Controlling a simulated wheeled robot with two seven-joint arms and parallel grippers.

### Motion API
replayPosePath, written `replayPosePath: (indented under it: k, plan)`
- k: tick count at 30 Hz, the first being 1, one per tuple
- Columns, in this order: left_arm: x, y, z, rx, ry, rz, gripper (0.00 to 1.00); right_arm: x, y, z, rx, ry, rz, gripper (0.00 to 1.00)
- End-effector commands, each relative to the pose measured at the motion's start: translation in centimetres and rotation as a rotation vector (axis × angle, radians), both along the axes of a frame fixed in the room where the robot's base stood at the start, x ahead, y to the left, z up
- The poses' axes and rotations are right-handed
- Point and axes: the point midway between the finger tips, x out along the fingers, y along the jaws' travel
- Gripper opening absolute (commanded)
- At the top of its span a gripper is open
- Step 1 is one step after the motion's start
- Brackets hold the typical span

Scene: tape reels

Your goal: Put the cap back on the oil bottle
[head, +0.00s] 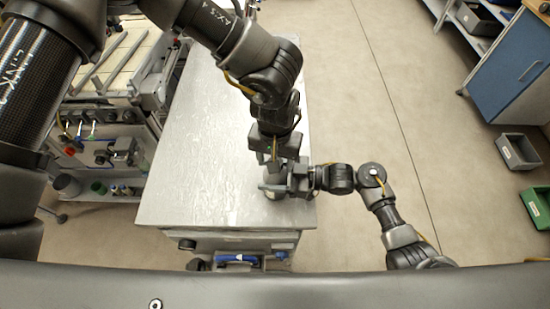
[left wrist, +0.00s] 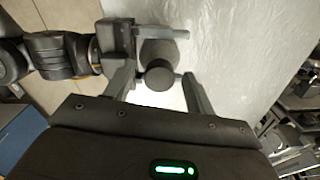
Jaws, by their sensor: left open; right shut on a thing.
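In the left wrist view a dark grey oil bottle (left wrist: 158,50) is seen from above, with a round dark cap (left wrist: 159,76) at its near end. I cannot tell whether the cap is fully seated. My left gripper (left wrist: 158,92) is open, with one finger on either side of the cap and gaps visible. My right gripper (left wrist: 160,35) comes from the left in that view and is shut on the bottle body. In the head view my left gripper (head: 274,163) points down above my right gripper (head: 272,187). The bottle is mostly hidden there by both grippers.
The pale worktable (head: 200,160) is clear left of my grippers, which are near its front right corner. A machine (head: 110,140) stands to the left. A grey bin (head: 519,152) and a green bin (head: 537,207) are on the floor at right, near a blue cabinet (head: 515,65).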

Motion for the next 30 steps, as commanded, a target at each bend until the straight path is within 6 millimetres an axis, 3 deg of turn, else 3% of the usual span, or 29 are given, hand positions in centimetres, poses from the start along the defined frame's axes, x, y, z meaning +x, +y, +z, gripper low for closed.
replayPosePath:
  k: [7,17,27,30]
  plan:
    - [0.0,0.0,0.8,0.0,-0.001,0.001,0.55,0.0,0.0,0.0,0.0,0.0,-0.001,0.0]
    - [0.0,0.0,4.4,0.001,-0.001,0.001,0.55,0.0,0.0,0.0,0.0,-0.001,-0.001,0.0]
    - [-0.2,0.1,4.1,0.001,0.01,0.002,0.53,0.0,0.0,0.0,0.0,-0.001,-0.001,0.0]
    - [-1.2,-1.0,3.8,-0.041,0.049,0.007,0.53,0.0,0.0,0.0,0.0,-0.001,-0.001,0.0]
